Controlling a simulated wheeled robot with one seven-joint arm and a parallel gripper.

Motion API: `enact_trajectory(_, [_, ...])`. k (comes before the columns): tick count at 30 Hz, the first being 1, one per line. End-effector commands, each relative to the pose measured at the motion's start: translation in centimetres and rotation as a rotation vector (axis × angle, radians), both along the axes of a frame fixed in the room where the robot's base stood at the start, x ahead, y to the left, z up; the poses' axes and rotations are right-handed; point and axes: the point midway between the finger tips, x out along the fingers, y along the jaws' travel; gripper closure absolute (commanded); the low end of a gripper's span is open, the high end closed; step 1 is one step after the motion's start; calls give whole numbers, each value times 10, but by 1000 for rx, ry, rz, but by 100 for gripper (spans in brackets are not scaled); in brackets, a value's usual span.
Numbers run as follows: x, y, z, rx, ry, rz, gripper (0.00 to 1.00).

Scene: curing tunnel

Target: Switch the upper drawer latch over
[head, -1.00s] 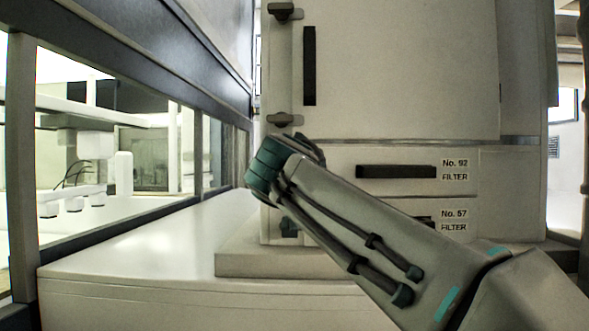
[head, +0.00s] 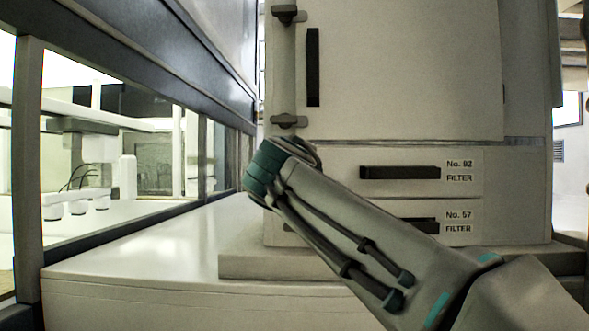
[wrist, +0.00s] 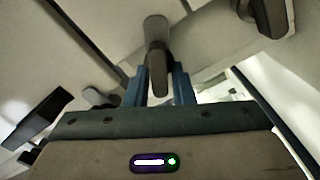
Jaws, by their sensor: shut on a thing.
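The upper drawer, No. 92 (head: 340,185), is shut in the pale cabinet in the head view. My forearm and wrist cover its left end, so its latch and my fingers are hidden there. In the wrist view a grey-brown latch lever (wrist: 157,45) stands between the two blue fingers of my gripper (wrist: 162,85). My gripper is shut on this lever. The lever's tip points down the picture, toward my palm. A second dark latch (wrist: 265,15) shows at the upper right of the wrist view, apart from my fingers.
The lower drawer, No. 57 (head: 458,239), is partly behind my arm. Above the drawers is a closed door (head: 420,70) with two dark latches, upper (head: 289,14) and lower (head: 289,121). A windowed tunnel wall (head: 130,60) stands close on the left. The pale ledge (head: 150,245) is clear.

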Motion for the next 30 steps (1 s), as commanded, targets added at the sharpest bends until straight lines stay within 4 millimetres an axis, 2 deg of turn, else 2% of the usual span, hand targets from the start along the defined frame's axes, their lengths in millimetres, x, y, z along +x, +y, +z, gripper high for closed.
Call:
enact_trajectory(6, [0, 1, -2, -197, 8, 0, 100])
enact_trajectory(15, [0, 2, -4, -405, 15, 0, 100])
enact_trajectory(30, [0, 2, -6, -525, 17, 1, 100])
